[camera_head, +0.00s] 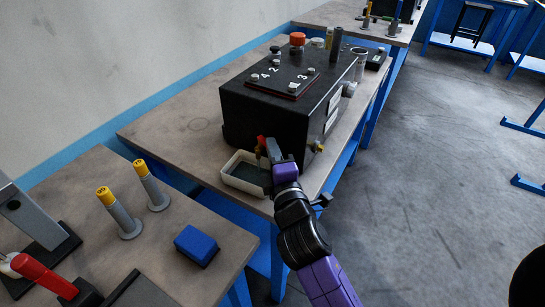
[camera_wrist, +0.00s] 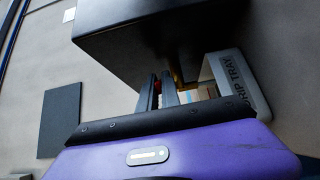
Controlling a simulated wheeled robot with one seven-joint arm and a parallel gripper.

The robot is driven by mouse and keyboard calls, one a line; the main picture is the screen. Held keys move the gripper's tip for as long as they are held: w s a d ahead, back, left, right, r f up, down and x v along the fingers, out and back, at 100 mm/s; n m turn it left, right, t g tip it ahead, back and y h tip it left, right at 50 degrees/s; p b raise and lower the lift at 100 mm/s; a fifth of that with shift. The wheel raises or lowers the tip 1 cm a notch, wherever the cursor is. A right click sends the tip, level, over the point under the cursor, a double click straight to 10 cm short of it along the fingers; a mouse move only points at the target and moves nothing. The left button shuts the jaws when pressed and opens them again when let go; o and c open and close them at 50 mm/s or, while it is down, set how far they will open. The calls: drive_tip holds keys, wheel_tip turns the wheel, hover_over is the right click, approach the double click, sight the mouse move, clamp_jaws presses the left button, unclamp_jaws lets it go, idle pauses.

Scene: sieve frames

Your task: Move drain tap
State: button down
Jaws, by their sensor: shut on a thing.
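The drain tap (camera_head: 261,142) shows as a small red handle low on the front of the black machine (camera_head: 245,110). My gripper (camera_head: 268,150) is at the tap, in front of the machine and above the drip tray. In the wrist view my gripper's fingers (camera_wrist: 163,92) are close together, with a bit of the red tap handle (camera_wrist: 157,96) beside them. They are shut on the tap. A brass piece (camera_wrist: 179,78) shows just beyond the fingers. The fingers hide much of the tap, so its exact angle is unclear.
A cream drip tray (camera_head: 229,173) stands under the tap; its lettered wall shows in the wrist view (camera_wrist: 238,75). The front bench holds two yellow-topped grey cylinders (camera_head: 120,213) and a blue block (camera_head: 203,245). Open floor (camera_head: 440,180) lies to the right.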

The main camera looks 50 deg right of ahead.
drive_tip(key=shift+a+f, duration=0.1)
drive_tip(key=shift+f, duration=0.1)
drive_tip(key=c, duration=1.6)
unclamp_jaws()
drive_tip(key=shift+s+r, duration=0.1)
drive_tip(key=shift+o, duration=0.2)
drive_tip(key=b+v, duration=0.1)
drive_tip(key=v, duration=0.6)
drive_tip(key=shift+s+a, duration=0.25)
drive_tip(key=shift+s, duration=0.05)
